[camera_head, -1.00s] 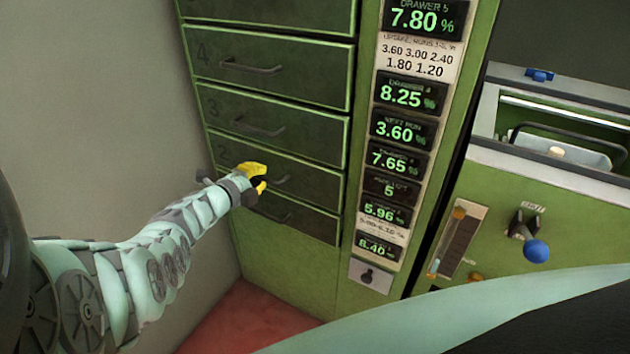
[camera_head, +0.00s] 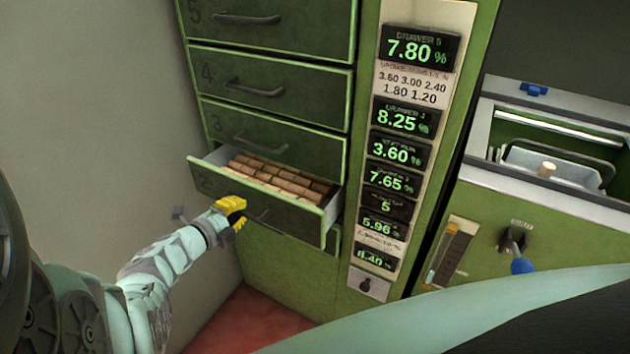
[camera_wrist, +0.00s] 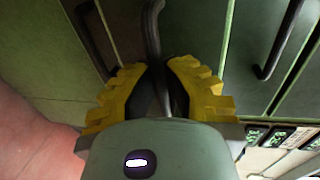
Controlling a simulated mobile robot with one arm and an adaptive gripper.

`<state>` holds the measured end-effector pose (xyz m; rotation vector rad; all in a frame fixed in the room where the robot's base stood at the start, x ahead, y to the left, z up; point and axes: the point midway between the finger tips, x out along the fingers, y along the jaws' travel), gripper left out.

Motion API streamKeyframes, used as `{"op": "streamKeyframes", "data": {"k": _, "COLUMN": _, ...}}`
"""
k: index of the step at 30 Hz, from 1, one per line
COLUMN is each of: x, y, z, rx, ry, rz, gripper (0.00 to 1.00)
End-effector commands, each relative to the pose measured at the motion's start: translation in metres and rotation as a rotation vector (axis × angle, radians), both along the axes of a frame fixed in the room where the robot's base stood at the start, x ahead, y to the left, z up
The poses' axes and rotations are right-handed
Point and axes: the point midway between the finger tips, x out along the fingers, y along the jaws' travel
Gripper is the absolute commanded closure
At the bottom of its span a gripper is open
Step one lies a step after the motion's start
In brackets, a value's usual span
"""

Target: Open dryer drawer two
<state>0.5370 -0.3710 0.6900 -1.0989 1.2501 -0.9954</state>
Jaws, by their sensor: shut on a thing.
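Dryer drawer two (camera_head: 285,217) is pulled partly out of the green dryer cabinet (camera_head: 285,278). Rows of cork stoppers (camera_head: 277,178) lie inside it. My gripper (camera_head: 238,212) with yellow fingers is at the drawer's front, at its dark handle (camera_head: 262,217). In the wrist view, the yellow fingers of my gripper (camera_wrist: 160,95) are closed around a dark curved handle (camera_wrist: 152,30). The fingers hide part of the handle.
Closed drawers three (camera_head: 270,143), four (camera_head: 265,90) and five (camera_head: 270,22) sit above. A display panel (camera_head: 405,130) stands to the right. A green machine with a blue-knobbed lever (camera_head: 521,266) is farther right. A plain wall (camera_head: 95,110) is close on the left.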

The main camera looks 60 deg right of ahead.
Motion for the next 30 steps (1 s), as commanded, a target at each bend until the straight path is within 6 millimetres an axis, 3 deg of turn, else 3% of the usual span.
{"op": "streamKeyframes", "data": {"k": 1, "x": -0.001, "y": 0.000, "z": 0.000, "rx": 0.001, "ry": -0.001, "rz": -0.001, "gripper": 0.87}}
{"op": "streamKeyframes", "data": {"k": 9, "x": -0.001, "y": -0.001, "z": 0.000, "rx": 0.000, "ry": 0.000, "rz": -0.002, "gripper": 0.60}}
{"op": "streamKeyframes", "data": {"k": 20, "x": 0.000, "y": 0.003, "z": 0.000, "rx": 0.000, "ry": -0.001, "rz": 0.001, "gripper": 0.59}}
{"op": "streamKeyframes", "data": {"k": 30, "x": -0.004, "y": 0.035, "z": 0.005, "rx": 0.004, "ry": -0.001, "rz": 0.000, "gripper": 0.59}}
